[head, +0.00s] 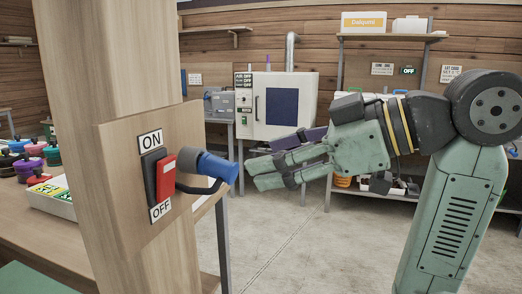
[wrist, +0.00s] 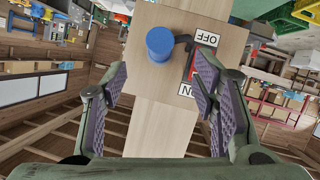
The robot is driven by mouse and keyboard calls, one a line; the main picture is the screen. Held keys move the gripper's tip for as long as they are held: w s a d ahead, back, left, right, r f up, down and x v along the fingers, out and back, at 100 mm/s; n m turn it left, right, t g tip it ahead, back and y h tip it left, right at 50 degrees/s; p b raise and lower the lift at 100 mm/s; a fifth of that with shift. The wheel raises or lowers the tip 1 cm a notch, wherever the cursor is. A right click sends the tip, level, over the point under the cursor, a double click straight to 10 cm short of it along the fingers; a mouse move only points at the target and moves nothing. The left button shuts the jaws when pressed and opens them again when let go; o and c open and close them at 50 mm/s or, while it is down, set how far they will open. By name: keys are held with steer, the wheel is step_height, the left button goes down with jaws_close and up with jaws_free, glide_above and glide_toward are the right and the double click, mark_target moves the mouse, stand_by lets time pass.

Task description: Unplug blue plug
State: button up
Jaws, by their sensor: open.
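The blue plug (head: 220,168) sticks out from the wooden board on the post, at the right of a red switch (head: 166,178) marked ON and OFF. A dark cable or arm curves beside it. In the wrist view the plug (wrist: 160,44) shows its round blue end, beyond the fingertips and roughly centred between them. My gripper (head: 258,172) is open and empty, pointing left at the plug with a small gap apparent in the head view. In the wrist view my gripper (wrist: 161,80) shows purple-padded fingers spread wide. The plug's seat is hidden.
The wooden board (head: 122,205) is fixed to a thick post (head: 80,60). A table with several coloured knobs (head: 34,148) stands behind at left. A white cabinet (head: 277,105) and shelves line the back wall. Open floor lies between.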

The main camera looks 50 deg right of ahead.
mark_target(235, 169)
steer(key=p+x, duration=0.1)
steer(key=x, duration=0.9)
jaws_close()
stand_by(1.0)
steer(key=shift+s+d, duration=0.2)
steer(key=shift+s, duration=0.35)
stand_by(0.6)
steer(key=c, duration=0.7)
jaws_free()
jaws_close()
